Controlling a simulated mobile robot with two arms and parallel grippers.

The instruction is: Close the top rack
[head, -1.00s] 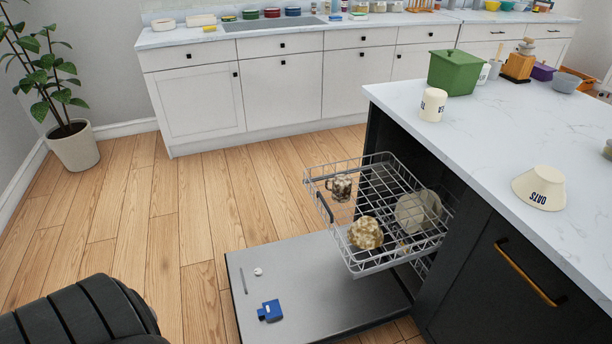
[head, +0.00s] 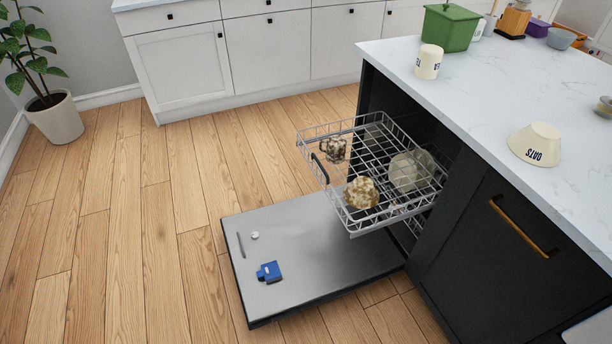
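The top rack (head: 349,208) is a grey wire basket, pulled out of the dishwasher in the dark island. It stands out over the lowered dishwasher door (head: 300,235), with a dark handle (head: 321,168) on its front side. In the rack are a brown-patterned mug (head: 334,149), a brown-patterned bowl (head: 361,192) and pale dishes (head: 408,171) toward the back. The dishwasher's inside is mostly hidden by the rack and counter. Neither of my grippers shows in the head view.
A blue object (head: 268,272) and a small white piece (head: 255,235) lie on the open door. The wooden floor (head: 130,220) left of the door is clear. Cups and containers stand on the island counter (head: 470,95). A potted plant (head: 53,118) stands far left.

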